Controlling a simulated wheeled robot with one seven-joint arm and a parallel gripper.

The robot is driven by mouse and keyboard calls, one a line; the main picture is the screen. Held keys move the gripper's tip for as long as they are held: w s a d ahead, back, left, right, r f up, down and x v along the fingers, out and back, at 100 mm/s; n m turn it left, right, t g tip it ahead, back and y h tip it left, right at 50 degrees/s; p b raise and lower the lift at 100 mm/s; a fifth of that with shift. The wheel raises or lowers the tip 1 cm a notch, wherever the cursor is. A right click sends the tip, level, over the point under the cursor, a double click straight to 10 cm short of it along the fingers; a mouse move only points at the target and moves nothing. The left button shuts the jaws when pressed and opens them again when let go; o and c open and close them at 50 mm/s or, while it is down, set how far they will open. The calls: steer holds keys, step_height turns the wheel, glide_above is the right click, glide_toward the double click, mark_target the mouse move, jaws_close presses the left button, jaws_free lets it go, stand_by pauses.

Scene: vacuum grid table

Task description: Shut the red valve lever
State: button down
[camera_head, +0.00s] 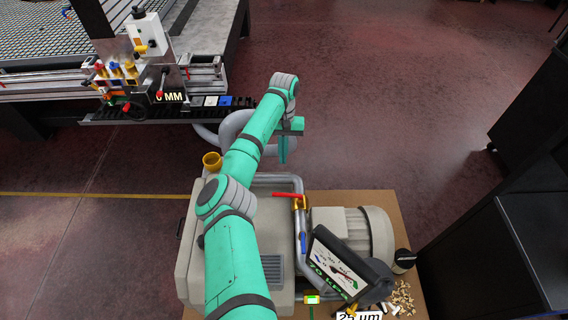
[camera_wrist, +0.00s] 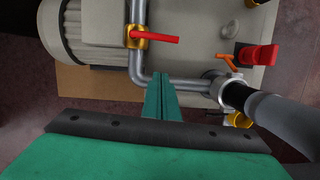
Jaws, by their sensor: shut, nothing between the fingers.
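The red valve lever (camera_head: 288,195) sits on a brass valve body (camera_head: 299,203) on a grey pipe of the pump unit. It points left in the head view, crosswise to the pipe. In the wrist view the red lever (camera_wrist: 158,39) points right from the brass body (camera_wrist: 134,37), also across the pipe. My gripper (camera_head: 283,160) is above and beyond the lever in the head view. In the wrist view my gripper's fingers (camera_wrist: 160,78) are together, empty, and appear below the lever, apart from it in the picture.
A blue lever (camera_head: 303,242) is on the same pipe. A tilted display (camera_head: 340,268) and a motor (camera_head: 352,232) stand to the right. A red knob (camera_wrist: 259,55) and an orange handle (camera_wrist: 228,61) are at right in the wrist view, near a thick grey hose (camera_wrist: 285,122).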

steer(key=s+f, duration=0.5)
steer(key=f, duration=0.4)
steer(key=shift+s+a, duration=0.15)
steer(key=shift+s, duration=0.25)
